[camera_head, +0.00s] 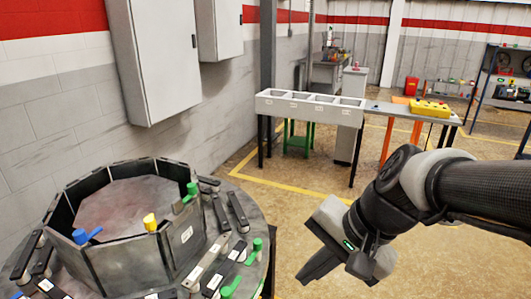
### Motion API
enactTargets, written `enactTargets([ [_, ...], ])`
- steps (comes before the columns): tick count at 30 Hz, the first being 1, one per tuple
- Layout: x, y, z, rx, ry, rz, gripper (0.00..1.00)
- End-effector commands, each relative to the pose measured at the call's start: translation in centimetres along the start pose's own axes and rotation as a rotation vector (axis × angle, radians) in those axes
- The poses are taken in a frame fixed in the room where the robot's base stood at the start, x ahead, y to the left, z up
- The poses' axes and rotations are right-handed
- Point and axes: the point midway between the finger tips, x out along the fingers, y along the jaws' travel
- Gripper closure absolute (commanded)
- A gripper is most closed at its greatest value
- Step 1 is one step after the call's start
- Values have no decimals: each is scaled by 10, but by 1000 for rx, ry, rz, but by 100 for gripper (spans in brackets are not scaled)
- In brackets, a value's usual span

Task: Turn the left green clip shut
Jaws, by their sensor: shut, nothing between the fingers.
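The round furnace fixture stands at the lower left, with an upright octagonal wall (112,262) on a grey disc. Green clips show on its right side: one lever (229,287) low at the front, one (257,246) to the right, and one (190,190) farther back by the wall. The front green lever is the leftmost of the two near the disc's edge; I cannot tell exactly how far it is turned. My gripper (306,277) is shut and empty, right of the disc and apart from every clip, its dark fingers pointing down and left.
Blue (82,236) and yellow (150,222) knobs sit on the fixture, with several black clamps around its rim. A grey cabinet (160,60) hangs on the wall. Open floor lies between.

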Motion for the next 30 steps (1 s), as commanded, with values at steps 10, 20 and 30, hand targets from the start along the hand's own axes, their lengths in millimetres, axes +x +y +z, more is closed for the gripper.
enactTargets([
  [10,179,3,-61,1092,-317,-160,100],
  [20,220,5,-83,1337,-349,-189,100],
  [30,284,-16,-72,1330,-349,-186,100],
])
